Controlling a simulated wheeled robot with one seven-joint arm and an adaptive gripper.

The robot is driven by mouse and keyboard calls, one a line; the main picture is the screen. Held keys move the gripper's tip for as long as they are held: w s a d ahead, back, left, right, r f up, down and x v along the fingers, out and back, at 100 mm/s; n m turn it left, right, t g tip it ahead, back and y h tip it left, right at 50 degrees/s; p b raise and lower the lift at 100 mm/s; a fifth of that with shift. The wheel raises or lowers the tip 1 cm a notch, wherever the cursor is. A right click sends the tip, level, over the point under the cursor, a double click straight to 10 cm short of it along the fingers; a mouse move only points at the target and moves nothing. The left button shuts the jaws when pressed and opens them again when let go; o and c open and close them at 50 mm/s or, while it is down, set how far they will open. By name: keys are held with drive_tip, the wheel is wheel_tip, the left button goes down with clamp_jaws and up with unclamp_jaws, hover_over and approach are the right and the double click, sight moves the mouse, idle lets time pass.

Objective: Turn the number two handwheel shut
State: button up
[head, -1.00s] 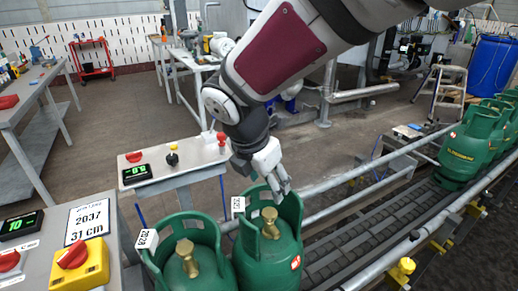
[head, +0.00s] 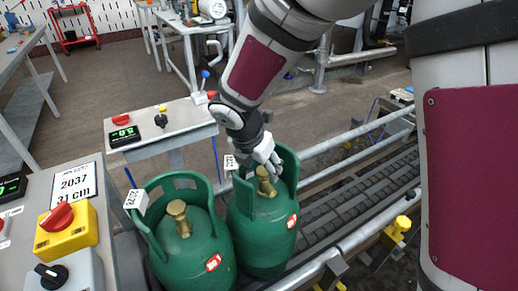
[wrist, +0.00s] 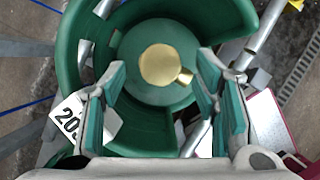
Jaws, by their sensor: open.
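Two green gas cylinders stand side by side at the front. The left cylinder (head: 190,255) has a brass handwheel valve (head: 178,209) and a white number tag (head: 136,200) on its collar. The right cylinder (head: 265,235) also has a brass valve (head: 264,174) and a tag (head: 230,162). My gripper (head: 273,160) is over the right cylinder's collar, close to its valve. In the wrist view, the open gripper (wrist: 163,80) has one finger either side of the round brass valve top (wrist: 163,64), apart from it.
The metal conveyor (head: 345,205) runs beside the cylinders to the upper right, with guard rails. A control box with a green display (head: 125,133) stands behind. At left are a yellow box with a red knob (head: 60,218) and a sign (head: 76,190). The collar closely surrounds my gripper.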

drive_tip(key=shift+w+d+f, duration=0.1)
drive_tip(key=shift+w+f, duration=0.05)
drive_tip(key=shift+f, duration=0.4)
drive_tip(key=c, duration=1.2)
drive_tip(key=shift+o, duration=0.2)
